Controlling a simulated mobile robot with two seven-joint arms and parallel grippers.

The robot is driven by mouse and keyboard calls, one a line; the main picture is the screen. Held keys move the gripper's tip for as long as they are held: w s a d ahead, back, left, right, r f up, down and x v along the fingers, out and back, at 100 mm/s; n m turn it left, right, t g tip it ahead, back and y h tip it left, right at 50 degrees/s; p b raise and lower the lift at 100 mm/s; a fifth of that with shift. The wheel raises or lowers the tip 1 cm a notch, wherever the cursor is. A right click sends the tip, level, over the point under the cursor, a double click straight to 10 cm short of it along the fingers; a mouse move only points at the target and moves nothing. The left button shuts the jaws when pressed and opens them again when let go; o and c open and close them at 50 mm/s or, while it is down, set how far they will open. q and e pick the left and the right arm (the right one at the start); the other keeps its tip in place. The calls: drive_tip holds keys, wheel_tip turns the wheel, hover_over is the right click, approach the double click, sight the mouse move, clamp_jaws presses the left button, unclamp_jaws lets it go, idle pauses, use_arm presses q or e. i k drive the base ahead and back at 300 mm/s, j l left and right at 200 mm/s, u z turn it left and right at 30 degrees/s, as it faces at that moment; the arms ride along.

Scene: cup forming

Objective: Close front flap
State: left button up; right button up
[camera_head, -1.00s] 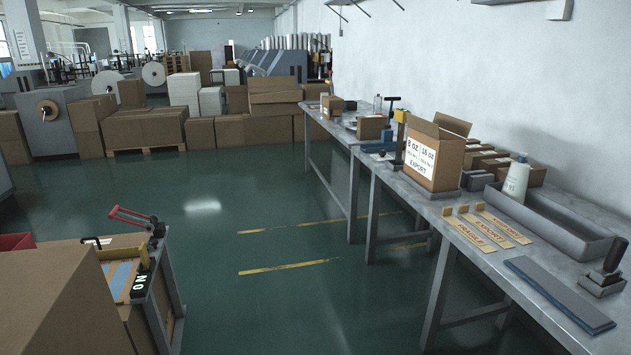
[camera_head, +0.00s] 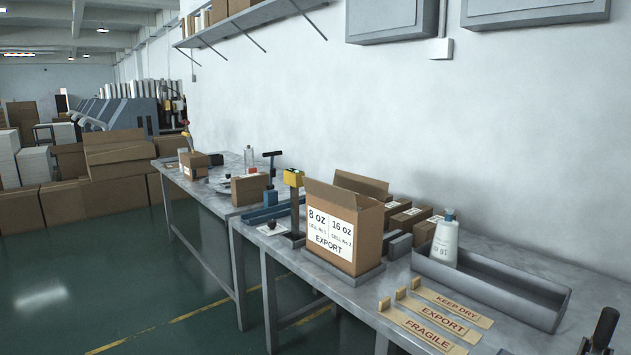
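A cardboard box (camera_head: 346,238) stands upright on a grey base on the metal table (camera_head: 345,294). Its labels read 8 oz, 16 oz and EXPORT. Its top is open. One flap (camera_head: 344,197) rises on the near side, tilted up and outward. Another flap (camera_head: 361,185) stands up behind it. The inside of the box is hidden from here. Neither of my grippers is in view.
Label strips (camera_head: 436,318) lie in front of the box. A grey trough (camera_head: 488,287) with a white bottle (camera_head: 445,240) stands to the right. Small boxes (camera_head: 397,212) sit behind. A yellow-topped tool (camera_head: 294,205) stands to the left. Wall cabinets and a shelf hang above.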

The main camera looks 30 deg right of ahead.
sight(347, 199)
drive_tip(key=i+j+z, duration=0.1)
drive_tip(key=i+z, duration=0.35)
drive_tip(key=i+j+z, duration=0.3)
drive_tip(key=i+z, duration=0.2)
drive_tip(key=i+j+z, duration=0.25)
drive_tip(key=z, duration=0.25)
drive_tip(key=i+j+z, duration=0.2)
drive_tip(key=j+z, duration=0.25)
drive_tip(key=l, duration=0.1)
